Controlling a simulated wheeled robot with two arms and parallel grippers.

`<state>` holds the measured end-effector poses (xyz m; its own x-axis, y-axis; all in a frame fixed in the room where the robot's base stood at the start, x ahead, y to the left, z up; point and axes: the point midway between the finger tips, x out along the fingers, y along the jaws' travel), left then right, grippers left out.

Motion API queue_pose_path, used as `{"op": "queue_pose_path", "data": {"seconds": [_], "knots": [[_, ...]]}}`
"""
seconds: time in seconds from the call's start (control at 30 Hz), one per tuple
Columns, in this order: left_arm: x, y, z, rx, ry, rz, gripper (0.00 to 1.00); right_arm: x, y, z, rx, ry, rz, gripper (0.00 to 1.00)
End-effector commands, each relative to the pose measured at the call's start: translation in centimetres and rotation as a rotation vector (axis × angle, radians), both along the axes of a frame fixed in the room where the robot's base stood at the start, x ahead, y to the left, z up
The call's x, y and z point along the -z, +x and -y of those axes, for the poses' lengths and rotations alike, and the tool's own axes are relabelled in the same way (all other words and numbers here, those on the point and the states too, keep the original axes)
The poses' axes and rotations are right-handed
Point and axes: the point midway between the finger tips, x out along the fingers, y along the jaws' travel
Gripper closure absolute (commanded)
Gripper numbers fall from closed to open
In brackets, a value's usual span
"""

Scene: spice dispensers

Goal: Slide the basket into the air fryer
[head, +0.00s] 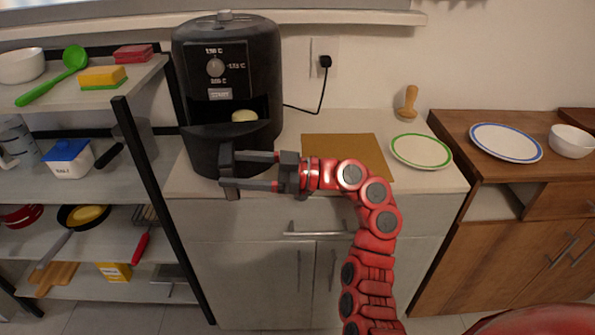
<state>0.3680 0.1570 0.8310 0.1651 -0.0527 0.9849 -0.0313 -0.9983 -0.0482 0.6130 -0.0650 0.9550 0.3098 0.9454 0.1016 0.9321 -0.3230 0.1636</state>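The black air fryer (258,62) stands upright on the left part of the counter, with a dial on its front. Its black basket (196,146) is partly pulled out, leaving a dark opening above its rim. A pale yellow food piece (245,116) shows inside. My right gripper (229,172) is at the basket's front, coming from the right. Its two dark fingers are spread, one above the other, with a visible gap. The basket handle blends with the dark fingertips, so contact is unclear. My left gripper is not in view.
A brown board (345,149) and a green-rimmed plate (421,151) lie right of the fryer. A wooden pestle-like item (406,102) stands behind. A loaded shelf rack (140,130) stands close on the left. A black cord (318,100) runs to the wall socket.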

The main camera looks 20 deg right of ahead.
Motion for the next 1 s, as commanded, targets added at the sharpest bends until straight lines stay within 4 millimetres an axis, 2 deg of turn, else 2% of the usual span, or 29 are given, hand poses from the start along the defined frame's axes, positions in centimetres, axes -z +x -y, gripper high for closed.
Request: {"op": "queue_pose_path", "data": {"seconds": [0.03, 0.2, 0.4, 0.5, 0.7, 1.0], "knots": [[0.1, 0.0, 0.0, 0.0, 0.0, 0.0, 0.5, 0.2, -0.3, 1.6, 0.009, 0.001, -0.001, 0.29], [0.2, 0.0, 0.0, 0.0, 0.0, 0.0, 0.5, 0.6, -1.8, 6.0, 0.009, 0.001, 0.001, 0.29], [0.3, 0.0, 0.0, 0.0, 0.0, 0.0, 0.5, 1.1, -3.2, 10.2, 0.005, 0.002, -0.002, 0.29], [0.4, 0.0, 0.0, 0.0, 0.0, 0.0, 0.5, 1.3, -3.7, 11.6, 0.004, 0.002, 0.0, 0.29], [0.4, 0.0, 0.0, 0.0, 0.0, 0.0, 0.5, 1.4, -4.2, 12.8, 0.001, 0.0, 0.002, 0.29], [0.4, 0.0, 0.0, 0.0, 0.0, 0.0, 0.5, 1.4, -4.2, 12.8, 0.0, 0.001, 0.001, 0.29]]}}
